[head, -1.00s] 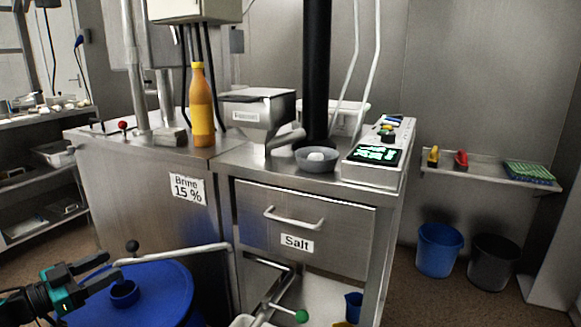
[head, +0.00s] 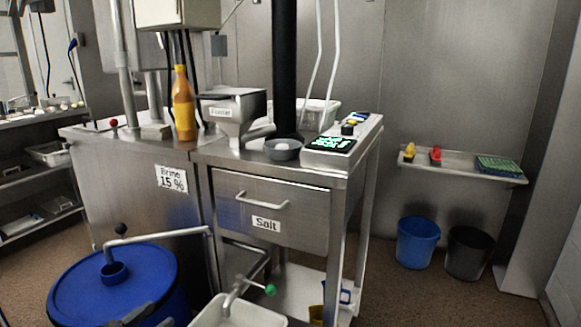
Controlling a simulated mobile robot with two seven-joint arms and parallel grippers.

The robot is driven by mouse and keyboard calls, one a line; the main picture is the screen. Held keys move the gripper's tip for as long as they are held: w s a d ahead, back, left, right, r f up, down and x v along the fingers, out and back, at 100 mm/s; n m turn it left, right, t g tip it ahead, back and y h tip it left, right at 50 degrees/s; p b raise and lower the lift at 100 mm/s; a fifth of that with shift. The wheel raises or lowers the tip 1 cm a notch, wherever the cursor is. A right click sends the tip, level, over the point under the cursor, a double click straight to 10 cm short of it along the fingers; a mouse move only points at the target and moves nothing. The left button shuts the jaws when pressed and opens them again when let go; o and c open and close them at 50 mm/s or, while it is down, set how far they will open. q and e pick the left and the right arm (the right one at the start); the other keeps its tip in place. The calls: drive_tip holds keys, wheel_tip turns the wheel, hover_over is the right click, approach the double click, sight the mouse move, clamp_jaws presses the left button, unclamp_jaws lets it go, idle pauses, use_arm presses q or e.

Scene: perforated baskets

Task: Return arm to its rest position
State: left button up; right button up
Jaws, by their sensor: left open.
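My left gripper (head: 150,313) shows only in part at the bottom edge of the head view, left of centre. Its dark fingers are in front of the lower part of the blue drum (head: 112,285). They are apart, and I see nothing held between them. The rest of my left arm is below the picture. My right gripper is not in view.
A steel counter (head: 262,165) stands behind the drum, with a yellow bottle (head: 184,108) and a grey bowl (head: 283,149) on top. A bent pipe (head: 160,236) runs above the drum. A white tub (head: 235,314) stands close to the right. Two buckets (head: 417,243) stand at the right.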

use_arm(q)
drive_tip(key=s+d+f+n+g+y, duration=0.2)
drive_tip(key=s+d+f, duration=0.1)
drive_tip(key=s+d, duration=0.6)
drive_tip(key=s+d+f+n+g+y, duration=0.3)
drive_tip(key=s+d, duration=0.4)
drive_tip(key=s, duration=0.4)
wheel_tip(320, 180, up, 11)
drive_tip(key=s+a+p, duration=0.2)
drive_tip(key=p, duration=1.3)
drive_tip(key=shift+s+a+y+p, duration=0.15)
drive_tip(key=shift+a+y+p, duration=0.2)
drive_tip(key=shift+y+p, duration=0.05)
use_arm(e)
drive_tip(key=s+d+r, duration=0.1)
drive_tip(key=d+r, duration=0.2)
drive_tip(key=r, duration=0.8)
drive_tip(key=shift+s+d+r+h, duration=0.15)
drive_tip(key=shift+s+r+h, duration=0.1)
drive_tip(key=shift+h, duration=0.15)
